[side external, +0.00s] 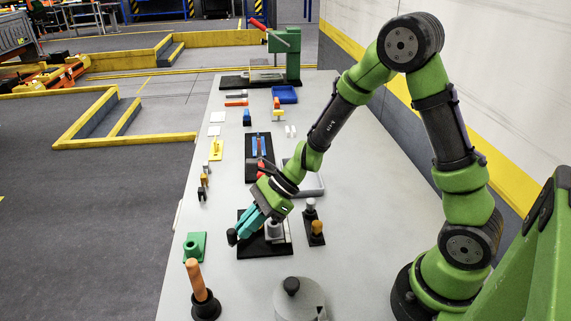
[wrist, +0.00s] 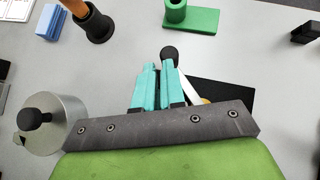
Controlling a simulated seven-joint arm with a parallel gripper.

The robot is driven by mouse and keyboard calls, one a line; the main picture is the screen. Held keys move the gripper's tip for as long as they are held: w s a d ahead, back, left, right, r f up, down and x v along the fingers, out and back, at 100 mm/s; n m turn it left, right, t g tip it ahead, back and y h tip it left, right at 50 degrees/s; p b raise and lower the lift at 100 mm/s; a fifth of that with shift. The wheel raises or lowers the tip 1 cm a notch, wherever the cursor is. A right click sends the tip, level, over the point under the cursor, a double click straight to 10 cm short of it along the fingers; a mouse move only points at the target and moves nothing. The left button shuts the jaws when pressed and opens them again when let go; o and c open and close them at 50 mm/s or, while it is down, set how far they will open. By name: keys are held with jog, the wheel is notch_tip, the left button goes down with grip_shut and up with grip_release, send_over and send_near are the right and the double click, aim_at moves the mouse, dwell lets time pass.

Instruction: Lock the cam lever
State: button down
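The cam lever shows as a round black knob (wrist: 169,53) on a pale arm (wrist: 189,88) in the wrist view. Its black base plate (wrist: 222,92) lies to the right, partly hidden by my gripper. In the side view the knob (side external: 231,237) is at the left edge of the black base (side external: 262,250), beside a grey block. My gripper (wrist: 159,66) points down over this fixture, with teal fingers close together and only a narrow gap between them. The knob shows just beyond the right fingertip; I cannot tell whether they touch. Nothing is visibly held.
A green block with a ring (side external: 194,246), an orange-handled tool in a black cup (side external: 202,293) and a grey cylinder with a black knob (side external: 299,299) stand nearby. Small posts (side external: 314,225) stand right of the fixture. A grey tray (side external: 311,186) and other fixtures lie farther back.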

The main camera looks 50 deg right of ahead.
jog(key=shift+a+f+g, duration=0.1)
jog(key=shift+a+g, duration=0.2)
jog(key=shift+a, duration=0.4)
jog(key=m+t, duration=0.1)
jog(key=w+m+t, duration=0.1)
jog(key=shift+a+m+h, duration=0.3)
jog(key=shift+h, duration=0.1)
jog(key=shift+w, duration=1.55)
jog(key=s+d+r, duration=0.1)
jog(key=s+r, duration=0.6)
jog(key=shift+d+m+t+h, duration=0.3)
jog(key=shift+m+h, duration=0.1)
